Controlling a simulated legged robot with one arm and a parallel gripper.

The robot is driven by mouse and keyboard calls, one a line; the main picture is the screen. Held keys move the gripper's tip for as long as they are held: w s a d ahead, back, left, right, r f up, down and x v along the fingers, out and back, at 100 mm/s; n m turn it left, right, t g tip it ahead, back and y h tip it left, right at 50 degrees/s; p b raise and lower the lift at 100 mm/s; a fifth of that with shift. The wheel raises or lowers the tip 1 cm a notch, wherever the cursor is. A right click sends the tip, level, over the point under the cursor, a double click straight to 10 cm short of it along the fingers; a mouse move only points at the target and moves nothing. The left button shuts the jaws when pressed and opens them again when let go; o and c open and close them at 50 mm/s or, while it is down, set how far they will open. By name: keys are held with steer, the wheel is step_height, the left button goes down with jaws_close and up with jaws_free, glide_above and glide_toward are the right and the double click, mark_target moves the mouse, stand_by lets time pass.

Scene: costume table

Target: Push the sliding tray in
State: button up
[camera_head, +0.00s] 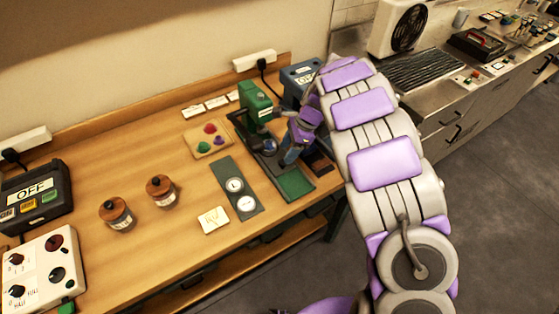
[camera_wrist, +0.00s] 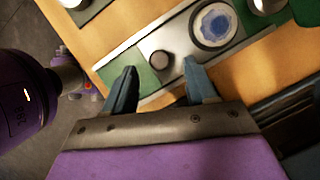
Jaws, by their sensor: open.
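The green press (camera_head: 256,105) stands on the wooden table, on a dark base with a green pad (camera_head: 295,183) at its front end. In the wrist view, the sliding tray (camera_wrist: 180,42) is a pale metal plate with a small dark-topped knob (camera_wrist: 160,61) and a round holder (camera_wrist: 217,22) containing something blue. Green base surface shows beside it. My gripper (camera_head: 288,158) is over the base in front of the press. In the wrist view, my gripper (camera_wrist: 159,67) is open, its two blue fingertips on either side of the knob. I cannot tell whether they touch it.
A dark strip with two round pieces (camera_head: 236,185) lies left of the base. A board with coloured knobs (camera_head: 208,139) is behind it. A blue-grey box (camera_head: 300,80) stands right of the press. Two wooden-lidded jars (camera_head: 160,190) stand further left, with bare table around them.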

mark_target(290, 167)
steer(key=shift+s+d+f, duration=0.1)
steer(key=shift+d+f, duration=0.85)
steer(key=shift+f, duration=0.3)
steer(key=shift+a+f+b, duration=0.1)
steer(key=shift+f+b, duration=0.25)
steer(key=shift+f, duration=0.05)
steer(key=a, duration=0.2)
steer(key=a+f, duration=0.1)
steer(key=a, duration=0.1)
steer(key=shift+s+a+f, duration=0.1)
steer(key=shift+a+f, duration=0.05)
steer(key=shift+a, duration=0.05)
steer(key=d, duration=0.3)
steer(key=shift+r, duration=0.2)
steer(key=c, duration=0.4)
steer(key=shift+d, duration=0.25)
steer(key=shift+c, duration=1.5)
steer(key=shift+a+f, duration=0.2)
steer(key=shift+a, duration=0.95)
jaws_close()
